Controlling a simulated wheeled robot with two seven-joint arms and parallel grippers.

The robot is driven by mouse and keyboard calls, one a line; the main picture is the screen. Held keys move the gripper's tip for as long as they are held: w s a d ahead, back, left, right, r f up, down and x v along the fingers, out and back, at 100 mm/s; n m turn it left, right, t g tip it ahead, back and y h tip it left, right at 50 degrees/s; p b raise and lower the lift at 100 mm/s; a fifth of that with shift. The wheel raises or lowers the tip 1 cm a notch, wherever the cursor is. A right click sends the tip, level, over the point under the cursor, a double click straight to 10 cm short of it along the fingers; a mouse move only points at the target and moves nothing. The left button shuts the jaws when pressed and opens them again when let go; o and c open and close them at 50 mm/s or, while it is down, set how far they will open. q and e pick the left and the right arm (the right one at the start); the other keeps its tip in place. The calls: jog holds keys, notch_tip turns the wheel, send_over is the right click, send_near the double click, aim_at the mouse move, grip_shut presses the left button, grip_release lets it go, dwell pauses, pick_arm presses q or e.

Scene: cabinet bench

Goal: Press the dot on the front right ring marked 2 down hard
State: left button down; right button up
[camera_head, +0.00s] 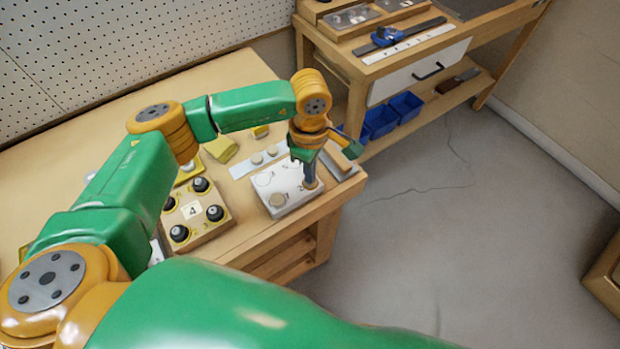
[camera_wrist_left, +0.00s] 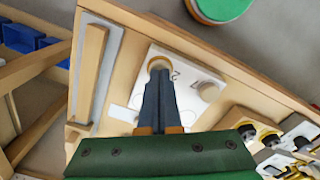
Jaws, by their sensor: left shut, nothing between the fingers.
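A white board (camera_head: 288,203) with printed ring outlines lies near the bench's front right corner; it also shows in the wrist view (camera_wrist_left: 190,68). My left gripper (camera_head: 310,182) points down over its right part, fingers shut and empty. In the wrist view the fingertips (camera_wrist_left: 158,70) are at a round wooden dot (camera_wrist_left: 158,61), beside a printed 2 (camera_wrist_left: 176,75). They appear to touch or nearly touch it; contact cannot be told for sure. The fingers partly hide this dot. A second wooden dot (camera_wrist_left: 208,92) on the board is clear of the gripper. My right gripper is not in view.
A wooden block marked 4 with black knobs (camera_head: 194,212) stands left of the board. A pale strip with two round pieces (camera_head: 258,160) lies behind it. A grey strip with a wooden bar (camera_head: 342,155) lies to the right. Blue bins (camera_head: 380,121) sit on the far bench's shelf.

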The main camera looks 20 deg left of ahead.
pick_arm(q)
jog(key=b, duration=0.3)
jog(key=shift+f, duration=0.1)
dwell(3.4)
notch_tip(320, 180, up, 11)
jog(key=p, duration=0.6)
jog(key=shift+p, duration=0.4)
